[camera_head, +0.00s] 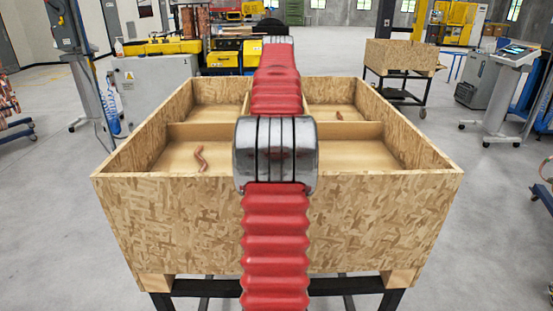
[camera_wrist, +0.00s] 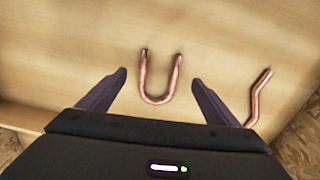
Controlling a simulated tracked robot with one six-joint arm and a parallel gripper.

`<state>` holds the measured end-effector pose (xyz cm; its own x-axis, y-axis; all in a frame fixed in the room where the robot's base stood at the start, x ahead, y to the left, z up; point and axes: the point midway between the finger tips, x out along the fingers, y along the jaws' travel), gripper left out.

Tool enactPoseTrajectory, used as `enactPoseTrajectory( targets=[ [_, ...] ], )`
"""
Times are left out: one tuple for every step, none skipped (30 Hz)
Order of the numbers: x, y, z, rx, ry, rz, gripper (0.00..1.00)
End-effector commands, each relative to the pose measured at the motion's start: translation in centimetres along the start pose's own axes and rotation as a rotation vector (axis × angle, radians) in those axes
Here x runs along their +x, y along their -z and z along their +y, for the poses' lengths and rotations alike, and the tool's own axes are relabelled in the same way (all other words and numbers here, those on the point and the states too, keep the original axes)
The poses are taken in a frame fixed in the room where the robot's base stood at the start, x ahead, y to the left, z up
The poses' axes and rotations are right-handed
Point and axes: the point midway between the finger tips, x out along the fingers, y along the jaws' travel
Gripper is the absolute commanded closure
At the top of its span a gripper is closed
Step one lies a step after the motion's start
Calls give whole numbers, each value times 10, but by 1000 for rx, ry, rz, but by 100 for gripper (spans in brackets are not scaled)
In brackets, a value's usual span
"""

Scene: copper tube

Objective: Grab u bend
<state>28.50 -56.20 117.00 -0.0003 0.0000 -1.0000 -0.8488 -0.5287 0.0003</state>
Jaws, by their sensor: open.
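In the wrist view a copper U bend (camera_wrist: 158,101) lies flat on a pale wooden floor, its open end toward the top of the picture. My gripper (camera_wrist: 160,76) is open and empty. Its two dark fingers appear on either side of the U bend, apart from it; the height between them is hard to judge. A second, bent copper tube (camera_wrist: 257,98) lies to the right, outside the right finger and partly near it. In the head view my arm covers the middle of the crate and hides my gripper and the U bend.
The chipboard crate (camera_head: 160,210) has dividers making several compartments. A wavy copper tube (camera_head: 201,158) lies in the near left one, a small copper piece (camera_head: 339,115) in the far right one. A wall shows at the wrist view's lower corners. A cart with a box (camera_head: 400,56) stands behind right.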

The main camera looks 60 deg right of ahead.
Motion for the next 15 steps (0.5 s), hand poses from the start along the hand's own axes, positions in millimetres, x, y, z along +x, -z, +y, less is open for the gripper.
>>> enactPoseTrajectory(
  targets=[
    [3,0,0,0,0,-1,16],
    [6,0,0,0,0,-1,16],
    [10,0,-1,0,0,-2,16],
    [13,-1,-1,0,0,-2,16],
    [17,-1,-1,-1,0,-2,16],
    [22,0,-1,-1,0,-2,16],
    [26,-1,-1,-1,0,-3,16],
    [31,0,-2,-1,0,-3,16],
    [36,0,-2,-1,0,-2,16],
    [39,0,-2,-1,0,-3,16],
    [42,0,-2,-1,0,-2,16],
    [45,0,-2,-1,0,-1,16],
    [47,0,-2,-1,0,-1,16],
    [48,0,-2,-1,0,-1,16],
    [49,0,-2,-1,0,-1,16]
  ],
)
